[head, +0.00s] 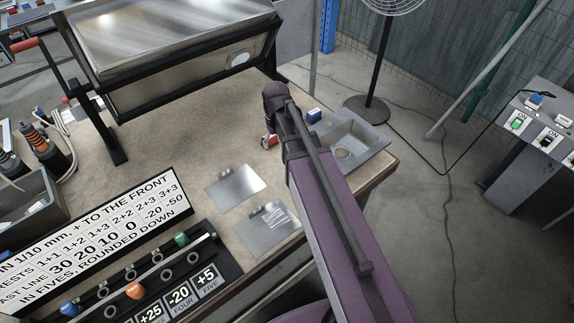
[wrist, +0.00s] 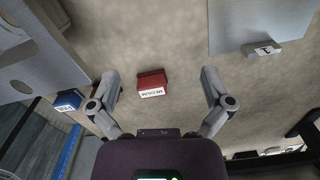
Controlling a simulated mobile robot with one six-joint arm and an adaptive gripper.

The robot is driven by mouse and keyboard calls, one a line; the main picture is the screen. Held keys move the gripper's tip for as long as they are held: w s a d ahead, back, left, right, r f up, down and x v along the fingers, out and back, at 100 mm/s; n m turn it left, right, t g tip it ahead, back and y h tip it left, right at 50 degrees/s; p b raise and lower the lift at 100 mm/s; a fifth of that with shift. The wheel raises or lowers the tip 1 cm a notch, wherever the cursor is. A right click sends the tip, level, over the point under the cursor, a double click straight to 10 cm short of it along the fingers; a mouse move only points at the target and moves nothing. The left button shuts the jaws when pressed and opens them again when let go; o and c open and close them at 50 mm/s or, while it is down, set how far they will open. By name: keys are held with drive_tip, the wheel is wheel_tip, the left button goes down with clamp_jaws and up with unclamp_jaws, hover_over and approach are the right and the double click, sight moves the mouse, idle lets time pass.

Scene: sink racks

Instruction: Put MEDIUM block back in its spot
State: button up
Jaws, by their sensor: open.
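The MEDIUM block is a red block (wrist: 152,82) with a white label reading MEDIUM. It lies on the beige worktop, and it also shows in the head view (head: 270,141) beside the end of my arm. My gripper (wrist: 160,76) is open in the wrist view, with one finger on each side of the red block and a gap to it on both sides. The fingers do not appear to touch it. In the head view my arm's end hides most of the gripper. I cannot tell which place is the block's spot.
A blue labelled block (wrist: 68,101) lies left of the gripper, near the metal sink (head: 362,143). Two flat metal plates (head: 236,188) (head: 262,238) lie on the worktop. A peg board (head: 140,285) and a white sign (head: 90,240) stand at left. Bare worktop surrounds the red block.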

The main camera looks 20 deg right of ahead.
drive_tip(key=s+m, duration=0.2)
drive_tip(key=s, duration=0.9)
